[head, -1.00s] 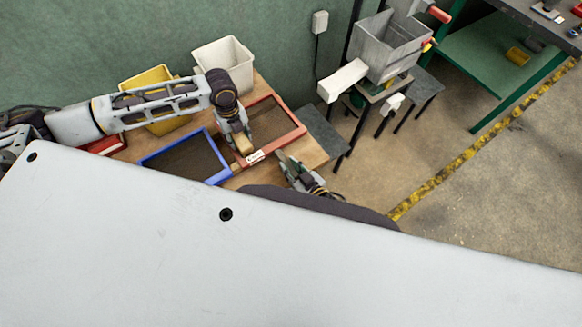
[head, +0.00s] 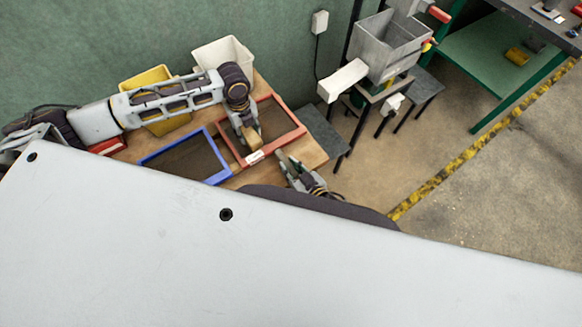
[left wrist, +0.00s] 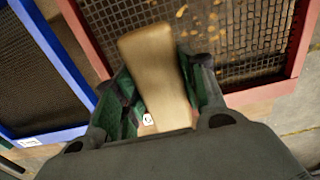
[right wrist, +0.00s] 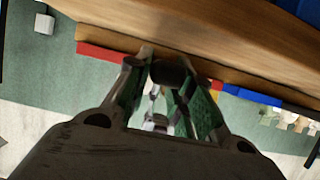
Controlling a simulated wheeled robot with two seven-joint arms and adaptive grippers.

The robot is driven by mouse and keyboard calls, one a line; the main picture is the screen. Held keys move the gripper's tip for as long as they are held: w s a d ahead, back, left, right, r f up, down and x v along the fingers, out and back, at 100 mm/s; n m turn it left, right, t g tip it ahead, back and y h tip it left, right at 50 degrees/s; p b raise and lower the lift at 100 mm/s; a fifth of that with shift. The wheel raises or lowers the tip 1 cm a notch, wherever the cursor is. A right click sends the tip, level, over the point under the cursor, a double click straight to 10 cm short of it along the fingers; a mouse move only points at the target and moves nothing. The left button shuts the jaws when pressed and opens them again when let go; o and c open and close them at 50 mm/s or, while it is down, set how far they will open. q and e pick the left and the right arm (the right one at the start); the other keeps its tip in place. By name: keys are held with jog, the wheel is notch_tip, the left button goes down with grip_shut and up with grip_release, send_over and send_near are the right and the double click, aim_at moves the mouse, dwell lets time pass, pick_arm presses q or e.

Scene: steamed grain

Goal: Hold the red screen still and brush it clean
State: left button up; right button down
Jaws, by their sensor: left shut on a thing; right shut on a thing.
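The red screen (head: 301,122) lies on the wooden table, its dark mesh inside a red frame with a white label on the near side. In the left wrist view, several tan bits lie on the mesh of the red screen (left wrist: 298,40). My left gripper (head: 249,133) is shut on a tan block-shaped brush (left wrist: 155,65), held over the red screen near its left side. Its bristles are hidden. My right gripper (head: 285,160) is shut at the screen's near side. In the right wrist view, the red frame (right wrist: 100,52) shows at its fingertips; the exact grip is partly hidden.
A blue-framed screen (head: 215,178) lies left of the red one. A yellow bin (head: 150,80) and a white bin (head: 222,52) stand behind. A grey hopper machine (head: 385,45) stands to the right. The table ends close to the red screen.

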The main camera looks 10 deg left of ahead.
pick_arm(q)
jog(key=shift+w+d, duration=0.1)
jog(key=shift+d, duration=0.05)
jog(key=shift+w+d+f, duration=0.15)
jog(key=shift+w+d, duration=0.85)
jog(key=shift+w, duration=0.2)
jog(key=shift+w+d, duration=1.2)
jog(key=shift+w, duration=0.1)
jog(key=shift+w+d, duration=0.1)
jog(key=shift+w+d, duration=1.05)
jog(key=shift+w, duration=0.15)
jog(key=shift+w+d, duration=0.1)
jog(key=shift+d, duration=0.05)
